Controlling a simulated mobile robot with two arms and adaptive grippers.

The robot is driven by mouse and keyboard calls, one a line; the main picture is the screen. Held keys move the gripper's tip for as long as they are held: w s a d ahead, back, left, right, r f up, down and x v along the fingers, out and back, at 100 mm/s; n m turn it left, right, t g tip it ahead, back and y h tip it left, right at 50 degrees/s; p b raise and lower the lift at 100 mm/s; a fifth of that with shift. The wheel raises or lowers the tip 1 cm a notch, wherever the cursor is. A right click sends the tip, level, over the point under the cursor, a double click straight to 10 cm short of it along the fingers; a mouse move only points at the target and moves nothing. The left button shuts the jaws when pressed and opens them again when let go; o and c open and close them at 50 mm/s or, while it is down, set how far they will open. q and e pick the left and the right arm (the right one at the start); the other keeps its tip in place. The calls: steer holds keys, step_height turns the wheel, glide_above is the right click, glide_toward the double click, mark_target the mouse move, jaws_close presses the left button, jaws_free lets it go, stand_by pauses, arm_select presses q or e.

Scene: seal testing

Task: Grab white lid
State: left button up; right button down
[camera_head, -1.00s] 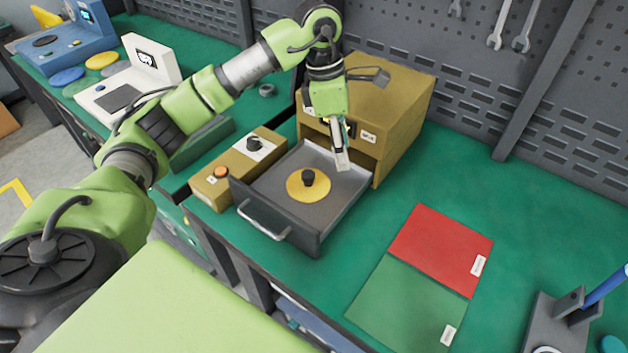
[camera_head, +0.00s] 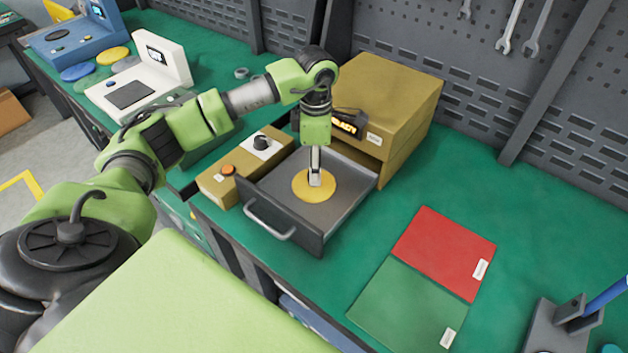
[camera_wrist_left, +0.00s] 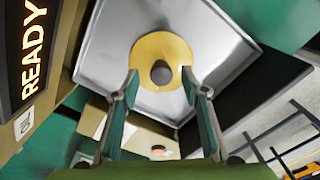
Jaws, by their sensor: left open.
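A round yellow lid (camera_head: 328,189) with a dark knob lies in the open grey drawer (camera_head: 289,211). The yellow lid (camera_wrist_left: 150,50) and its knob (camera_wrist_left: 161,73) are near the middle of the left wrist view. My left gripper (camera_head: 315,181) points down over the lid. In the left wrist view its two fingers (camera_wrist_left: 161,78) are apart, one on each side of the knob, with nothing held. Whether they touch the lid I cannot tell. No lid in the drawer is white; a pale grey disc (camera_head: 127,64) lies at the back left.
The drawer's ochre box (camera_head: 400,95) has a lit READY display (camera_wrist_left: 33,50). A control box with an orange button (camera_head: 228,170) stands left of the drawer. Red (camera_head: 444,250) and green (camera_head: 405,305) mats lie at right. A white device (camera_head: 135,90) is at the back left.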

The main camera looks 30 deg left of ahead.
mark_target(302, 188)
arm_select(q)
steer(key=shift+s+a+f, duration=0.1)
steer(key=shift+s+f, duration=0.1)
steer(key=shift+f, duration=1.05)
steer(key=shift+f+p, duration=0.3)
steer(key=shift+f, duration=0.2)
jaws_close()
steer(key=shift+r, duration=0.1)
arm_select(e)
steer(key=shift+a+r, duration=0.1)
steer(key=shift+r, duration=0.5)
arm_select(q)
steer(key=shift+w+r, duration=0.1)
arm_select(e)
steer(key=shift+f, duration=0.15)
